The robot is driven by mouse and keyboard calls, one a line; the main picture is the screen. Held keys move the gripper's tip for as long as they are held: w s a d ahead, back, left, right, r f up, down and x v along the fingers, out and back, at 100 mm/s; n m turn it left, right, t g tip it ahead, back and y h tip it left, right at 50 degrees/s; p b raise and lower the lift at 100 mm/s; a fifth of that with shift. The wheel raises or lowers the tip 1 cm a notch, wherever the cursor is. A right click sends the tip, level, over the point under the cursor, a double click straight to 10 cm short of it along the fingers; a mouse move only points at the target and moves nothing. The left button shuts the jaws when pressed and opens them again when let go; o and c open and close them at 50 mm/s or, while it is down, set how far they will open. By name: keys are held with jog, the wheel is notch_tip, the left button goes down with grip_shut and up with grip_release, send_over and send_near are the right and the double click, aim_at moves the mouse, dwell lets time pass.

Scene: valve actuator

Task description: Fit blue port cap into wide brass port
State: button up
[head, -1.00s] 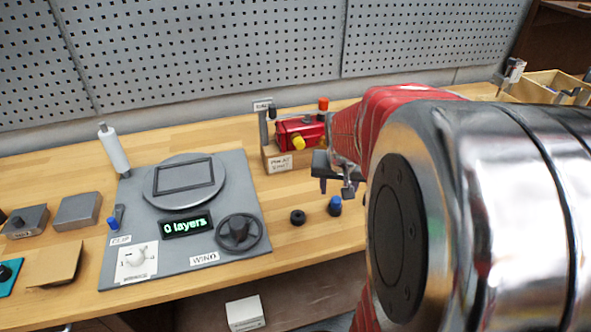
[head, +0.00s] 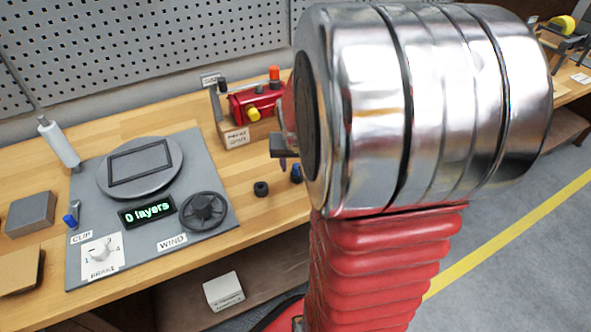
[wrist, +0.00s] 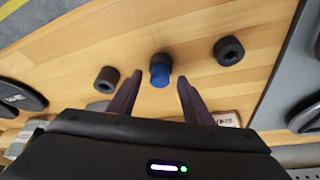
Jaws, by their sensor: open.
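The blue port cap (wrist: 160,72), blue with a dark end, stands on the bench. In the wrist view it lies between and just beyond the fingertips of my gripper (wrist: 158,82), which is open and empty. In the head view the cap (head: 296,173) shows just left of my arm, and my gripper (head: 284,158) is mostly hidden behind the arm, with only a dark part visible. The red valve actuator (head: 257,102) sits on a wooden block at the back of the bench, with a yellow cap and an orange-red cap on it. I cannot make out the wide brass port.
A black ring-like piece (head: 261,188) lies left of the blue cap. The wrist view shows dark round pieces on both sides, left (wrist: 107,79) and right (wrist: 229,50). A grey winding panel (head: 100,262) with a handwheel (head: 204,211) fills the bench's left part.

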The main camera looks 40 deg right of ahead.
jog(key=shift+c, duration=0.7)
jog(key=c, duration=1)
jog(key=shift+o, duration=0.2)
jog(key=shift+r, duration=0.1)
notch_tip(320, 180, up, 10)
jog(key=shift+a, duration=0.1)
